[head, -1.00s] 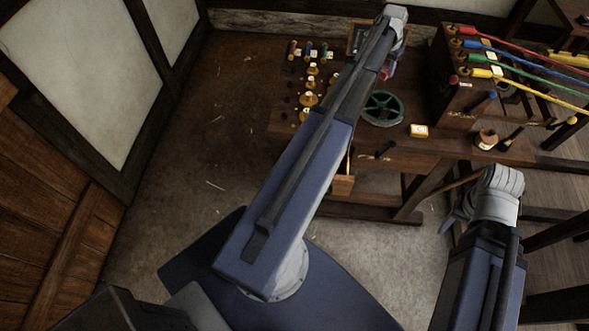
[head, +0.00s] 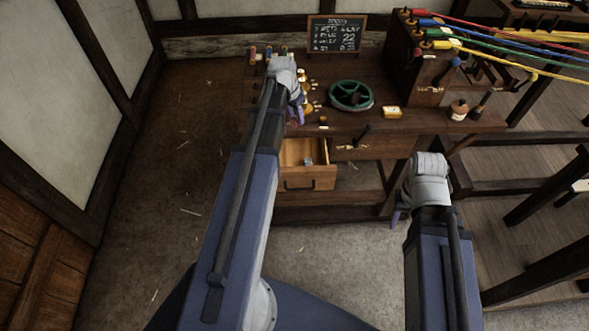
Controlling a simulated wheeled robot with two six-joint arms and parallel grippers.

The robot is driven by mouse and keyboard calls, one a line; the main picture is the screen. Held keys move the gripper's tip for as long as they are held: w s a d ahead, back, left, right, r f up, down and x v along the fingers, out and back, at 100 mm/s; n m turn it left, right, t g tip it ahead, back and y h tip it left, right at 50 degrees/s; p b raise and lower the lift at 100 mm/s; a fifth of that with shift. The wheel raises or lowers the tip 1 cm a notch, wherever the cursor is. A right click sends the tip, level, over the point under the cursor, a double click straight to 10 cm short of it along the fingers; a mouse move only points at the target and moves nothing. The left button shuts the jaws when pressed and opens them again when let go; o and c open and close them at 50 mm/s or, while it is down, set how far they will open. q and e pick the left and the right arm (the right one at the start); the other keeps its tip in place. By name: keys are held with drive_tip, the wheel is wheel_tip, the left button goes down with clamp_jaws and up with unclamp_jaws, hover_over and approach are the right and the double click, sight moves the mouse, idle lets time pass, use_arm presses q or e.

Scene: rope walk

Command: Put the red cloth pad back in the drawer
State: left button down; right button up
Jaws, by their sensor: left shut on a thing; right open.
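My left gripper (head: 297,110) is over the front left of the workbench, just above and behind the open drawer (head: 309,177). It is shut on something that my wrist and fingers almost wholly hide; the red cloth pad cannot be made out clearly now. The wooden drawer is pulled out from under the bench top, with a small pale grey-blue item (head: 308,160) inside and much bare floor. My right gripper (head: 397,216) is low, in front of the bench and right of the drawer, mostly hidden by its own wrist; it is open and apart from anything.
A dark wooden block (head: 405,68) with coloured ropes is at the right. Floor on the left is clear.

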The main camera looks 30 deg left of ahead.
sight(295, 128)
use_arm(q)
drive_tip(key=shift+m, duration=0.4)
drive_tip(key=s+f, duration=0.1)
drive_tip(key=s+d+f+b, duration=0.1)
drive_tip(key=shift+s+d+f, duration=0.1)
drive_tip(key=shift+s+f, duration=0.25)
drive_tip(key=shift+s, duration=0.05)
wheel_tip(295, 128, down, 18)
drive_tip(key=b, duration=1.8)
use_arm(e)
wheel_tip(295, 128, down, 21)
drive_tip(key=shift+r, duration=0.15)
use_arm(q)
drive_tip(key=shift+f+b, duration=0.15)
drive_tip(key=shift+b, duration=0.25)
drive_tip(key=c, duration=0.8)
unclamp_jaws()
drive_tip(key=p+v, duration=1.2)
use_arm(e)
wheel_tip(295, 128, up, 12)
drive_tip(key=shift+f, duration=0.2)
